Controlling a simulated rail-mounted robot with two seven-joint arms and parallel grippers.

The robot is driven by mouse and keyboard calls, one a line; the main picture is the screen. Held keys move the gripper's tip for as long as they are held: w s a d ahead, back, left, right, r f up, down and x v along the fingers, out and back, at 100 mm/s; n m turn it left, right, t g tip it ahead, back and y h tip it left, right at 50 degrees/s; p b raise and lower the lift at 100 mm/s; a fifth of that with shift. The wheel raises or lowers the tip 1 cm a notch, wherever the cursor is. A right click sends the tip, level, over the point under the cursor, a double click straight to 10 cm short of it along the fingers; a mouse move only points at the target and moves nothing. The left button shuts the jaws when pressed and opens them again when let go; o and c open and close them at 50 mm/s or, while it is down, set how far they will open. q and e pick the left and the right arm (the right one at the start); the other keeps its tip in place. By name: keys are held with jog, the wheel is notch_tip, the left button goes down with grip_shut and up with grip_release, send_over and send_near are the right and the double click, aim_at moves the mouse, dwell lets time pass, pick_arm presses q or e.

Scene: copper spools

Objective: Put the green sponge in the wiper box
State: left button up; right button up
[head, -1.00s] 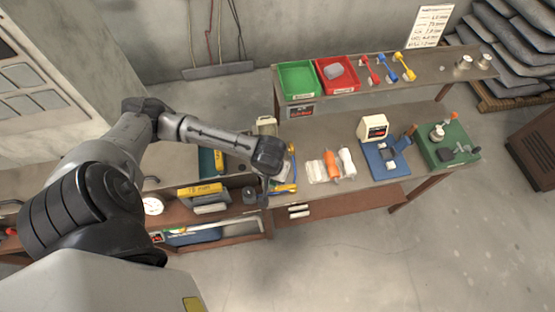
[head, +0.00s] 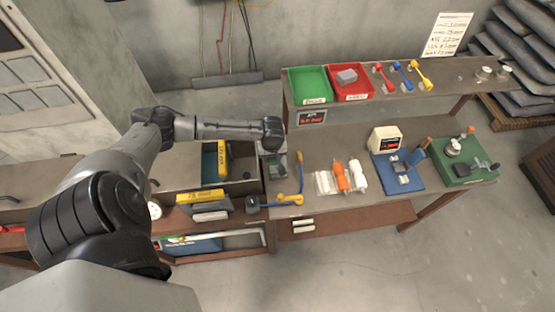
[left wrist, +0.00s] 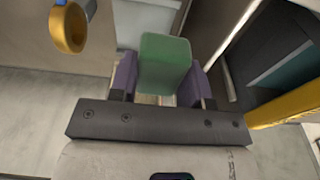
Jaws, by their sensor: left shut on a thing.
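The green sponge (left wrist: 165,60) is held between the purple fingertips of my left gripper (left wrist: 160,84), which is shut on it in the left wrist view. In the head view my left arm reaches to the near left end of the bench. Its wrist hides much of the gripper there, and the sponge is hard to make out. A green tray (head: 310,87) and a red tray (head: 351,84) holding a grey block stand on the upper shelf. Their labels are too small to read, so I cannot tell which container is the wiper box. My right gripper is not in view.
A blue-and-yellow tool (head: 285,200) is at the bench's left end. To the left, an open compartment holds a yellow-and-teal item (head: 217,162).

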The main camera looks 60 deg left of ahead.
pick_arm(q)
jog(key=shift+w+a+f, duration=0.15)
jog(key=shift+w+f, duration=0.25)
jog(key=shift+w, duration=0.25)
jog(key=shift+w+a+f, duration=0.1)
jog(key=shift+w+f, duration=0.3)
jog(key=shift+w, duration=0.25)
jog(key=shift+f, duration=2)
jog(key=o, duration=0.9)
jog(key=shift+f, duration=0.1)
